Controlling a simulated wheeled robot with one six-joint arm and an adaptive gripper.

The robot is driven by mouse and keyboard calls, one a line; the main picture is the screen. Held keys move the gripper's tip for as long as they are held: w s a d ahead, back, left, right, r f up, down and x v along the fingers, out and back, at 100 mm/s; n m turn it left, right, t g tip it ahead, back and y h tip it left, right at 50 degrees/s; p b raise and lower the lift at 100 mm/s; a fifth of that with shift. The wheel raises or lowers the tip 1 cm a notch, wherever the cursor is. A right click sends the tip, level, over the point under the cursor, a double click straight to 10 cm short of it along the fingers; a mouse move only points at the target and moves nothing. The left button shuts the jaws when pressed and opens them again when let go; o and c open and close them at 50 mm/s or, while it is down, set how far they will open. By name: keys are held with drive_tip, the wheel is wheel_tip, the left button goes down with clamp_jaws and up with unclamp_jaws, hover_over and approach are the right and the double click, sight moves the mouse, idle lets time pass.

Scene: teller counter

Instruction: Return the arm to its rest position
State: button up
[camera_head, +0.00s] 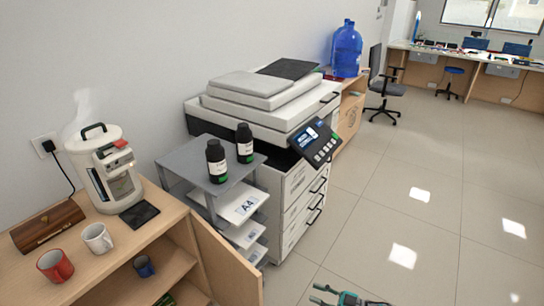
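A small part of my arm's end, with my gripper (345,298), shows at the bottom edge, right of centre. It is dark with teal parts and is mostly cut off by the frame. It appears over the tiled floor, in front of the printer and apart from the counter. I cannot make out both fingers, so whether it is open or shut is unclear. No object shows in it.
A large printer (265,115) stands by the wall, next to a grey shelf (185,160) with two black bottles. A wooden cabinet (130,243) at left holds a steaming coffee machine (100,165) and mugs; its door (228,262) stands open. The tiled floor (420,200) at right is clear.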

drive_tip(key=s+a+m+t+h, duration=0.3)
drive_tip(key=s+m+t+h, duration=0.65)
drive_tip(key=s, duration=1.15)
drive_tip(key=s+d+r+m+h, duration=0.3)
drive_tip(key=s+r+h, duration=0.1)
drive_tip(key=s+r, duration=0.7)
drive_tip(key=s+d+r+m+g+h, duration=0.1)
drive_tip(key=s+d+r+m+h, duration=0.2)
drive_tip(key=s+r, duration=0.9)
drive_tip(key=s+h, duration=0.1)
drive_tip(key=s, duration=0.2)
drive_tip(key=shift+r, duration=0.2)
drive_tip(key=shift+d+g, duration=0.1)
drive_tip(key=shift+g, duration=0.15)
